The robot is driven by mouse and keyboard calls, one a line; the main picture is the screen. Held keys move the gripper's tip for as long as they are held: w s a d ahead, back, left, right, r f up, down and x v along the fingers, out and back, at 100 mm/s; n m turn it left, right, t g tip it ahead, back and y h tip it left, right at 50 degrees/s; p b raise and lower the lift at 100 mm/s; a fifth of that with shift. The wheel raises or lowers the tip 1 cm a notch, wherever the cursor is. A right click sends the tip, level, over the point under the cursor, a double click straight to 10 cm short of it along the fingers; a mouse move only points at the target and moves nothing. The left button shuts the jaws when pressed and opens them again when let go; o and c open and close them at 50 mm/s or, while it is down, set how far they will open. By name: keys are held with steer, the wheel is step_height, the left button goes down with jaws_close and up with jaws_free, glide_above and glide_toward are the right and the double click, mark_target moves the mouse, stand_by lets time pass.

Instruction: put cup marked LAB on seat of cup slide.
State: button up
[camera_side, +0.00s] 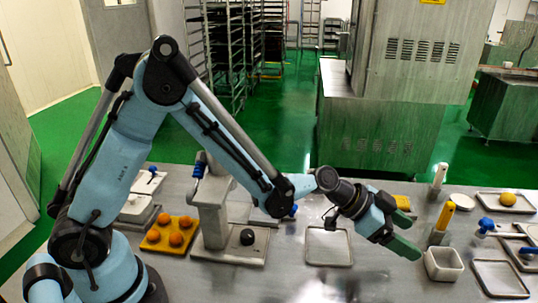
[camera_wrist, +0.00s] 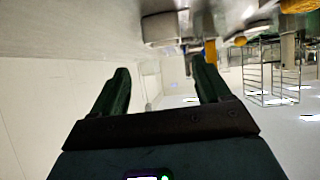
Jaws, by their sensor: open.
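My gripper (camera_side: 408,226) is open and empty above the table, right of centre in the side view. Its two dark green fingers stand apart, and they also show in the wrist view (camera_wrist: 160,68) with nothing between them. A white square-mouthed container (camera_side: 444,266) stands on the table to the lower right of the fingers, apart from them. I cannot read a LAB mark on anything, so I cannot tell which thing is the marked cup. I cannot clearly make out the cup slide or its seat.
A grey column stand (camera_side: 212,220) has a black knob (camera_side: 247,237) on its base. A yellow tray (camera_side: 154,241) holds orange balls. A shallow tray (camera_side: 329,261) is empty. A yellow-handled tool (camera_side: 442,220) and a blue-handled device (camera_side: 486,226) stand right. The front middle table is clear.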

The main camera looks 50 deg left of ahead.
steer(key=w+d+r+g+y, duration=0.4)
steer(key=d+r+y, duration=0.1)
steer(key=y, duration=0.1)
glide_toward(446, 258)
steer(key=shift+n, duration=0.3)
steer(key=shift+s+d+f, duration=0.1)
steer(key=shift+d+f, duration=0.4)
steer(key=shift+f, duration=0.5)
steer(key=shift+s+d+f, duration=0.1)
steer(key=shift+d+f, duration=0.45)
steer(key=shift+f, duration=0.5)
steer(key=shift+s+d+f, duration=0.1)
steer(key=shift+d+f, duration=0.4)
steer(key=shift+f, duration=0.5)
steer(key=c, duration=0.8)
